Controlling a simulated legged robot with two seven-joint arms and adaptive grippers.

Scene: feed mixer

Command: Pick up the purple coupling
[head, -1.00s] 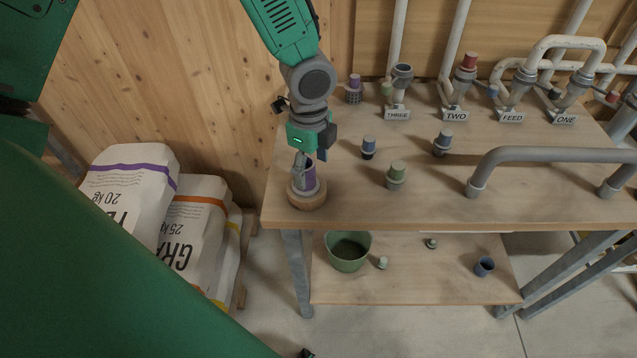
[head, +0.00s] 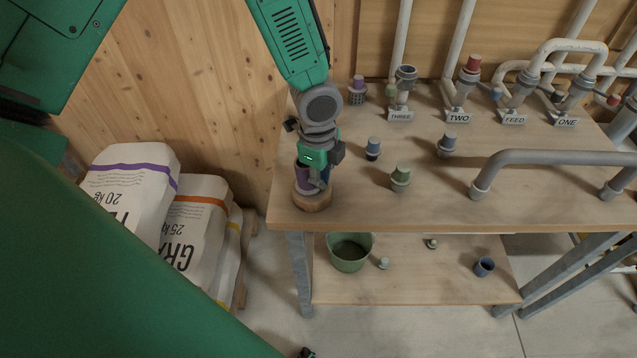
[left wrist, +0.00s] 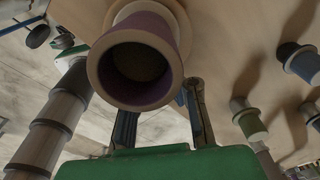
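The purple coupling (head: 303,174) stands upright on a round wooden base (head: 313,202) at the table's left front corner. In the left wrist view the purple coupling (left wrist: 172,88) shows its pale-rimmed open end, close to the camera. My left gripper (head: 323,180) is low beside the coupling, on its right, and partly covers it in the head view. In the left wrist view its two dark fingers (left wrist: 163,112) are spread apart, partly behind the coupling's rim. I cannot tell whether they touch it.
Blue (head: 373,148) and green (head: 400,178) capped fittings stand to the right on the wooden table (head: 340,210). A grey bent pipe (head: 550,157) crosses the right side. Feed sacks (head: 190,230) stand at left.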

